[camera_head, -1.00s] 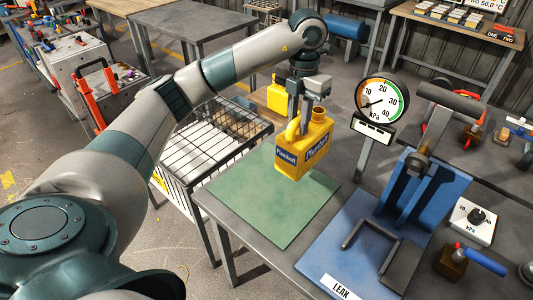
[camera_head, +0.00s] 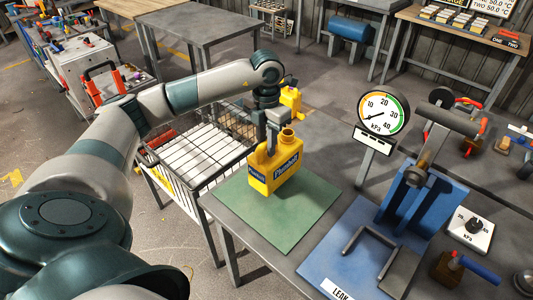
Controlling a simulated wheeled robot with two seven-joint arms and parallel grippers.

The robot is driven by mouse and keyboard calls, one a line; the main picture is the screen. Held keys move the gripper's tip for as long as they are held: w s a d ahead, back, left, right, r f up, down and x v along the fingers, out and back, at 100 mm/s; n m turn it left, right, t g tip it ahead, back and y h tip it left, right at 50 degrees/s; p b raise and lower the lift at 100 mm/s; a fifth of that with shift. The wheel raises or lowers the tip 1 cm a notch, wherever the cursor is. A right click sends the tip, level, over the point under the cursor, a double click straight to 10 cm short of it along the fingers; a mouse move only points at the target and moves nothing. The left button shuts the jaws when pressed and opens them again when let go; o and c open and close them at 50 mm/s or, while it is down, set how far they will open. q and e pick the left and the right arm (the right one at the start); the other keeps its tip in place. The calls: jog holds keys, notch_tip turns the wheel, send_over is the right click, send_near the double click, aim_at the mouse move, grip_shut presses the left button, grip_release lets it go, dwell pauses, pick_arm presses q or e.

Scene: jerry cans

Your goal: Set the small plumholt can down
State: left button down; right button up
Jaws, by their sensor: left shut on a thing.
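The small yellow Plumholt can (camera_head: 286,171), with a blue label, is upright over the back part of the green mat (camera_head: 286,222). Its base is at or very near the mat; I cannot tell whether it touches. My left gripper (camera_head: 272,143) comes down from above and is shut on the can's handle at the top. The fingers hide part of the handle. The open-looking spout stands to the right of the fingers. My right gripper is not in view.
Another yellow can (camera_head: 291,98) stands behind my left wrist. A wire-sided cart (camera_head: 203,155) is left of the table. A pressure gauge (camera_head: 383,113) and a blue leak-test fixture (camera_head: 425,205) stand to the right. The mat's front is clear.

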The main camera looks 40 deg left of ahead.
aim_at(276, 157)
pick_arm(q)
notch_tip(276, 157, down, 3)
jog(key=shift+f+p, duration=0.15)
jog(key=shift+p, duration=0.85)
jog(key=shift+f, duration=0.3)
jog(key=shift+f, duration=0.15)
jog(key=c, duration=1.6)
grip_release()
